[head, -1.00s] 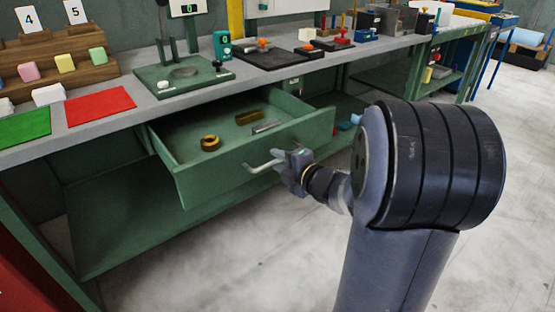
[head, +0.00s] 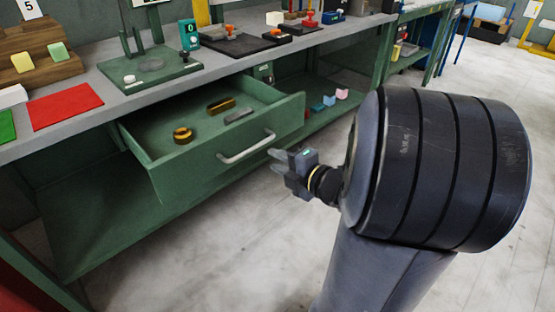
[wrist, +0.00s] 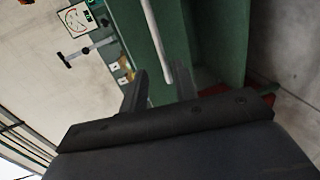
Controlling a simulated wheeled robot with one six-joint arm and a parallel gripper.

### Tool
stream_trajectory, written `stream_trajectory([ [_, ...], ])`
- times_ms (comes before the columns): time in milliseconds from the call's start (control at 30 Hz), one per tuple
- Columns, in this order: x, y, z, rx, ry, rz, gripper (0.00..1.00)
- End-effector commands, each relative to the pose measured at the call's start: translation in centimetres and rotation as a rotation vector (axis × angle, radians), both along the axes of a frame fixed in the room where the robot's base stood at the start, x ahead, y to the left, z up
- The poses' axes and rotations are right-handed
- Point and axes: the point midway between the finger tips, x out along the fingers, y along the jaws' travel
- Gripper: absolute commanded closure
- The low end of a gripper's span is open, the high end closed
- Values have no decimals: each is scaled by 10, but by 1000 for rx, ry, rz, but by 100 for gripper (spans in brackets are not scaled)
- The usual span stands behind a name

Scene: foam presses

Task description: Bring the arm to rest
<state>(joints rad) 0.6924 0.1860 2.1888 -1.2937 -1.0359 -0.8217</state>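My gripper (head: 277,160) is to the right of the drawer handle in the head view, clear of it. Its two fingers stand apart with nothing between them; they also show in the wrist view (wrist: 160,90). The green drawer (head: 205,170) is pulled out from under the bench. Its pale bar handle (head: 247,147) is on the front face and also shows in the wrist view (wrist: 156,42). In the drawer lie a brass ring (head: 183,135), a brass bar (head: 221,105) and a grey bar (head: 239,115).
The grey bench top (head: 118,98) holds a red mat (head: 66,105), a green stand (head: 150,72) and several small devices. Small pink and blue blocks (head: 329,100) sit on the lower shelf behind the drawer. The pale floor (head: 240,240) in front is open.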

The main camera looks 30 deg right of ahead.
Motion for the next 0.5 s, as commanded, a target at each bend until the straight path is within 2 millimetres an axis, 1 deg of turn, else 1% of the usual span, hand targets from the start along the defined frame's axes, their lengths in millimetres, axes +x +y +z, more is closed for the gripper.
stream_trajectory([
  [167,5,2,-2,-1,0,2,72],
  [267,13,5,-4,-1,-1,3,72],
  [367,26,9,-7,0,0,5,72],
  [500,48,16,-12,-1,0,5,72],
])
